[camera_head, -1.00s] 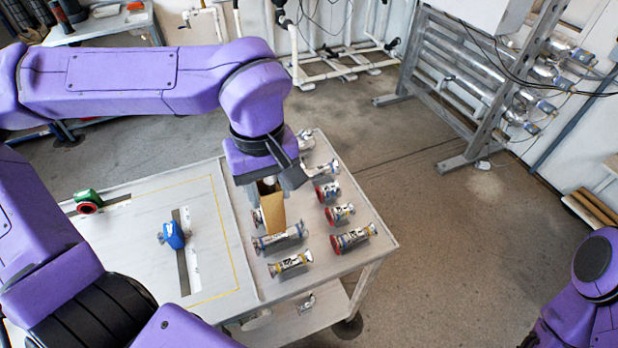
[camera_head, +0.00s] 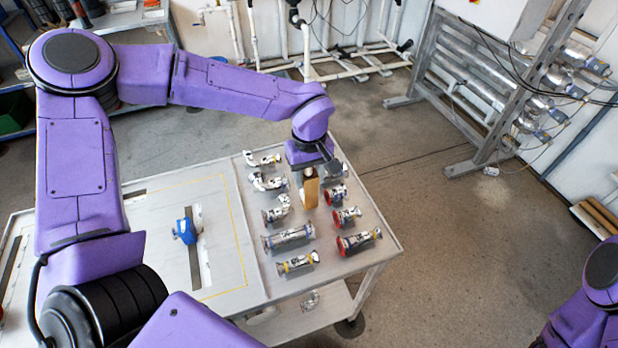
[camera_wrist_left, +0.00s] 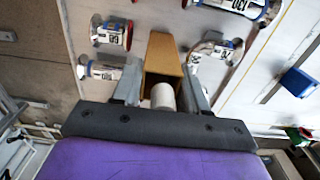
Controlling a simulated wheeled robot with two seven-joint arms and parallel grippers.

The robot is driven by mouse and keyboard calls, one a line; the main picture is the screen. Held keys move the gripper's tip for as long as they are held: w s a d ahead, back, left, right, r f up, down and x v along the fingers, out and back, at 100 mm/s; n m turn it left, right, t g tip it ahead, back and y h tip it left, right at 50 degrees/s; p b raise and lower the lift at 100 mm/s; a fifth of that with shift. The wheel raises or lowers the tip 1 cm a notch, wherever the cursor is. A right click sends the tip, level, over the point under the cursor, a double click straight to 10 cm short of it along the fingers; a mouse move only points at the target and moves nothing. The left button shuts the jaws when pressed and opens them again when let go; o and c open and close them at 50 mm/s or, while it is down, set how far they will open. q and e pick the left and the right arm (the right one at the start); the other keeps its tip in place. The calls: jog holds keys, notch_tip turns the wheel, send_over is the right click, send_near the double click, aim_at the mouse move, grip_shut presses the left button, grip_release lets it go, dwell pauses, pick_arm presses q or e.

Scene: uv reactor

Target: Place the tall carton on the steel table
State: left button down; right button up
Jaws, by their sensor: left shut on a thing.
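The tall carton (camera_head: 311,190) is a narrow brown box with a white top part. My left gripper (camera_head: 309,174) is shut on it and holds it over the right part of the steel table (camera_head: 222,262), between the rows of pipe fittings. In the left wrist view the carton (camera_wrist_left: 163,52) sits between the two grey fingers of the left gripper (camera_wrist_left: 163,88). I cannot tell whether its bottom touches the table. My right gripper is not in view; only part of my right arm shows at the right edge.
Several pipe fittings stand close around the carton, including a red-flanged one (camera_head: 359,240) and a long one (camera_head: 288,238). A blue valve (camera_head: 185,230) sits on the table's left part, inside a yellow outline. A pipe rack (camera_head: 480,85) stands at the back right.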

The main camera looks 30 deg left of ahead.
pick_arm(q)
jog(key=shift+f, duration=0.9)
jog(key=c, duration=0.6)
grip_release()
jog(key=shift+f, duration=0.15)
